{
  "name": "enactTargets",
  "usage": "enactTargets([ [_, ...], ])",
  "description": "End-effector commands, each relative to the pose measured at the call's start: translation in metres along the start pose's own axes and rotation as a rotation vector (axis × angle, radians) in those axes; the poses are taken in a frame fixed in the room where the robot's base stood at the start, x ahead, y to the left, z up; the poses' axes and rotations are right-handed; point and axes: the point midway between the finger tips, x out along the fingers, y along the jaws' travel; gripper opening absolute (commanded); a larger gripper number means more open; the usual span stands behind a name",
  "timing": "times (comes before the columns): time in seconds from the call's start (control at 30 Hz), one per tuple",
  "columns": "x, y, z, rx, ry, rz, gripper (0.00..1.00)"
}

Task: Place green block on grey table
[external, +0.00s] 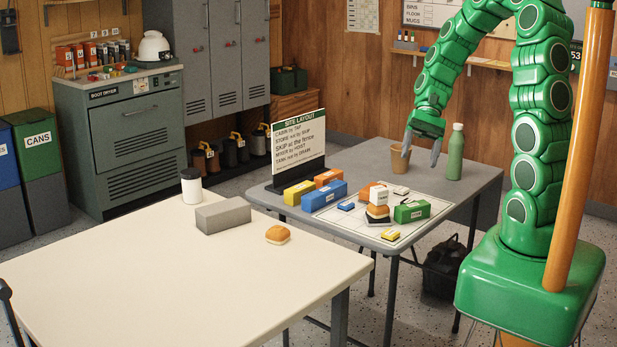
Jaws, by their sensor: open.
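The green block (411,211), a small box with a pale label, lies on the white layout sheet (352,225) on the grey table (341,162). It sits at the right side of a group of coloured blocks. My gripper (421,150) points down over the back part of the grey table, with its fingers apart and nothing seen between them. It is behind the green block in the picture, close to a tan cup (400,158). I cannot tell whether it touches the cup.
A green bottle (455,155) stands right of the cup. The cream table (180,275) holds a grey block (223,215), bun (277,235) and jar (191,187).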

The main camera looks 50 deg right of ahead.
Motion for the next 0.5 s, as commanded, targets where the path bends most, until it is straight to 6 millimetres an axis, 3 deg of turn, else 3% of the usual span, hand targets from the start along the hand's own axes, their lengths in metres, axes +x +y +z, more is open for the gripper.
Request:
enactTargets([
  [0.5, -0.006, 0.029, -0.1, 0.324, -0.112, -0.276, 0.72],
])
